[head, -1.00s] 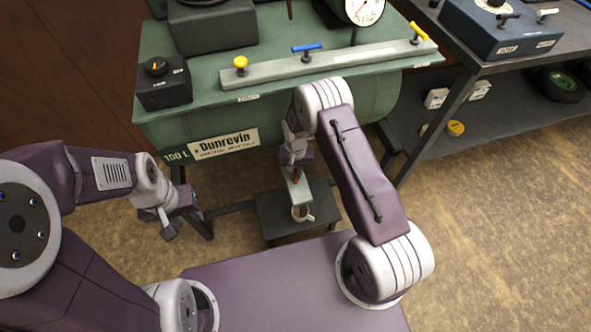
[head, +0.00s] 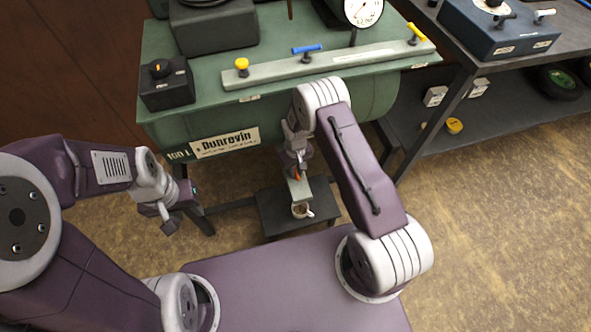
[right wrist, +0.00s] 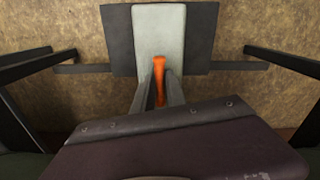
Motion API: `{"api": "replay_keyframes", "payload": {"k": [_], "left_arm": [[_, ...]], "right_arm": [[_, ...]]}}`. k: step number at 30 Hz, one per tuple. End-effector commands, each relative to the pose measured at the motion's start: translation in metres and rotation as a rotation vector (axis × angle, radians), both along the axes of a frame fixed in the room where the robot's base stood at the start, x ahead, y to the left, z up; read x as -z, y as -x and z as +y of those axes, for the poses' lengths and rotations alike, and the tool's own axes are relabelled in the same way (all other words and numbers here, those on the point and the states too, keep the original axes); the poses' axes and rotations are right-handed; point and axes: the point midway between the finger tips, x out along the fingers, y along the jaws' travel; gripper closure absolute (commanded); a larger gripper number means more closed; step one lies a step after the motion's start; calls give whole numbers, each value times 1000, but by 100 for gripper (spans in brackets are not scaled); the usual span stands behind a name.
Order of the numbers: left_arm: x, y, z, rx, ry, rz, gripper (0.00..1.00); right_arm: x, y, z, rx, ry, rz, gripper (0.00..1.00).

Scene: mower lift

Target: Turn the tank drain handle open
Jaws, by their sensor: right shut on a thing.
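The orange drain handle (right wrist: 159,80) shows in the right wrist view between the fingers of my right gripper (right wrist: 159,93), which is shut on it. In the head view only a small orange part of the handle (head: 297,174) shows under the green tank (head: 300,108); my right arm and gripper (head: 297,162) hide the rest. A pale grey-green piece (right wrist: 158,30) lies beyond the handle. A cup (head: 302,210) stands below on a low dark stand (head: 275,215). My left gripper (head: 172,212) hangs in free air left of the stand; its finger opening is unclear.
A rail on the tank top carries yellow (head: 241,65) and blue (head: 307,48) handles. A black box with a knob (head: 167,84) sits at the tank's left end. A dark workbench with a shelf (head: 490,115) stands at right. The floor at lower right is clear.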

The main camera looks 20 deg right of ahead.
Motion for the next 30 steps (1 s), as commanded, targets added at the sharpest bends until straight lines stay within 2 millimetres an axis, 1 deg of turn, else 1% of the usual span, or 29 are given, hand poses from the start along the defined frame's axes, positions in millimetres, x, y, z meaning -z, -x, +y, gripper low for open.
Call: {"api": "replay_keyframes", "payload": {"k": [9, 10, 11, 12, 20, 23, 27, 30], "left_arm": [[0, 0, 0, 0, 0, 0, 64], [0, 0, 0, 0, 0, 0, 64], [0, 0, 0, 0, 0, 0, 64], [0, 0, 0, 0, 0, 0, 64], [0, 0, 0, 0, 0, 0, 64], [-5, 0, 0, 0, 0, 0, 64], [-17, 0, 0, 0, 0, 0, 64], [-23, 0, 0, 0, 0, 0, 64]], "right_arm": [[0, 0, 0, -5, 1, 0, 100], [0, 0, 0, -5, 1, 0, 80], [0, 0, 0, -5, 1, 0, 72], [0, 0, 0, -5, 1, 0, 68], [0, 0, 0, -2, 0, 0, 68], [-11, 0, 0, -2, 0, 0, 68], [-42, -1, 0, -2, 0, -3, 68], [-60, 0, 0, -3, 1, -1, 68]]}}
